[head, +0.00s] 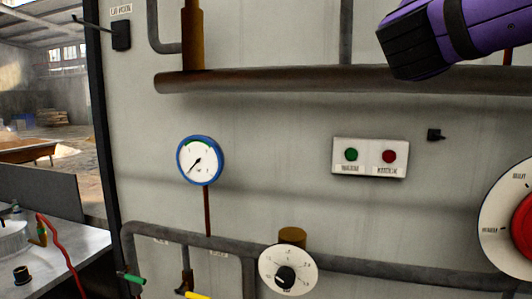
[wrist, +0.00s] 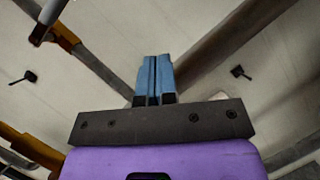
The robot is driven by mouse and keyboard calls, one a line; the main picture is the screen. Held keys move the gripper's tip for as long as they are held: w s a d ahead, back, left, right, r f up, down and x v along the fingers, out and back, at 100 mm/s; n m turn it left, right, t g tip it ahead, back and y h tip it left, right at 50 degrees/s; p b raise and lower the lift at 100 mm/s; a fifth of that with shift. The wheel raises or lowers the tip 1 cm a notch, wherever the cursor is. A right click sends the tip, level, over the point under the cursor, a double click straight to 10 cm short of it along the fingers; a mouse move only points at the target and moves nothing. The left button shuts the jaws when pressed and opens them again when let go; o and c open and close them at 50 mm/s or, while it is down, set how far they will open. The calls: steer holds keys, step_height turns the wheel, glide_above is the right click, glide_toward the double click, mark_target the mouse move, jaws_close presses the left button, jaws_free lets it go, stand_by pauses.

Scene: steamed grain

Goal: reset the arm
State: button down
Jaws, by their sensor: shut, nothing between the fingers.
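My arm shows at the upper right of the head view, purple with a black end; the fingers do not show there. In the wrist view my gripper (wrist: 153,75) has its two blue fingers together, with nothing between them. The fingers point up toward the grey wall panel and pipes. No contact with a pipe can be made out.
A thick brown pipe (head: 270,80) crosses the wall behind my arm. A blue-rimmed gauge (head: 200,160), a box with green and red buttons (head: 370,158), a white dial (head: 287,270) and a large red-centred dial (head: 505,215) are on the wall. A bench (head: 70,255) stands at left.

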steer(key=s+d+f+m+g+y, duration=0.1)
steer(key=s+d+f+m+g, duration=0.25)
steer(key=f, duration=0.25)
steer(key=s+d+f+m+g+y, duration=0.2)
steer(key=f+m+g, duration=0.15)
steer(key=f, duration=0.25)
steer(key=s+d+f+m+g+y, duration=0.1)
steer(key=s+d+f+m+g, duration=0.2)
steer(key=f, duration=0.4)
steer(key=s+a+f+m+g+y, duration=0.1)
steer(key=s+a+f+m+y, duration=0.2)
steer(key=s+f+m+y, duration=0.1)
steer(key=s+a+f+m+g+y, duration=0.1)
steer(key=s+a+f+m+y, duration=0.2)
steer(key=f+m, duration=0.4)
steer(key=shift+s+a+f+y, duration=0.25)
steer(key=shift+s+f+y, duration=0.2)
steer(key=shift+f+y, duration=0.7)
steer(key=shift+r, duration=0.2)
